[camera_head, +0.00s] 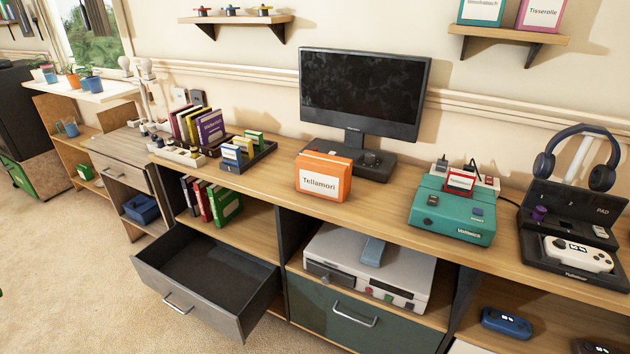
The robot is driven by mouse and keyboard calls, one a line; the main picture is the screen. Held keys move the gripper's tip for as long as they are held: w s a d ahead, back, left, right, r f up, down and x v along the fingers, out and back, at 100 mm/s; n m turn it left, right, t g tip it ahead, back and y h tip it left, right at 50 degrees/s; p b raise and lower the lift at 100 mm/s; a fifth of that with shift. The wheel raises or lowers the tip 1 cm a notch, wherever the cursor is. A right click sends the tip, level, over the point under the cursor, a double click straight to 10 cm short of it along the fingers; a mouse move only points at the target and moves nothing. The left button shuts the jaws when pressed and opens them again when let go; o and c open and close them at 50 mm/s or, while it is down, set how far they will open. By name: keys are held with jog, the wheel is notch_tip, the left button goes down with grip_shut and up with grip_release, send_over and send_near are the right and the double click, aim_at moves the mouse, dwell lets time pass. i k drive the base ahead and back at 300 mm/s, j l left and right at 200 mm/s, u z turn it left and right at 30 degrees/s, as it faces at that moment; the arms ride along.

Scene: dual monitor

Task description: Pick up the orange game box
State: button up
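The orange game box (323,178) stands upright on the long wooden desk top (378,212), near its front edge. Its front reads "Tellamori". It is in front of the black monitor (362,93) and the monitor's dark base, and nothing covers it from this view. My gripper is not in view, so its state does not show.
A black tray (262,157) of small boxes is left of the orange box; a teal console (453,211) is at its right. Below, a dark drawer (205,281) stands open and empty, jutting over the carpet. A grey console (369,266) fills the shelf beside it.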

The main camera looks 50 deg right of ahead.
aim_at(322, 175)
jog(key=l+z, duration=0.15)
jog(key=l, duration=0.2)
jog(key=i+l+z, duration=0.15)
jog(key=l, duration=0.15)
jog(key=i+l+z, duration=0.15)
jog(key=l, duration=0.2)
jog(key=i+l+z, duration=0.15)
jog(key=l, duration=0.15)
jog(key=k+l, duration=0.05)
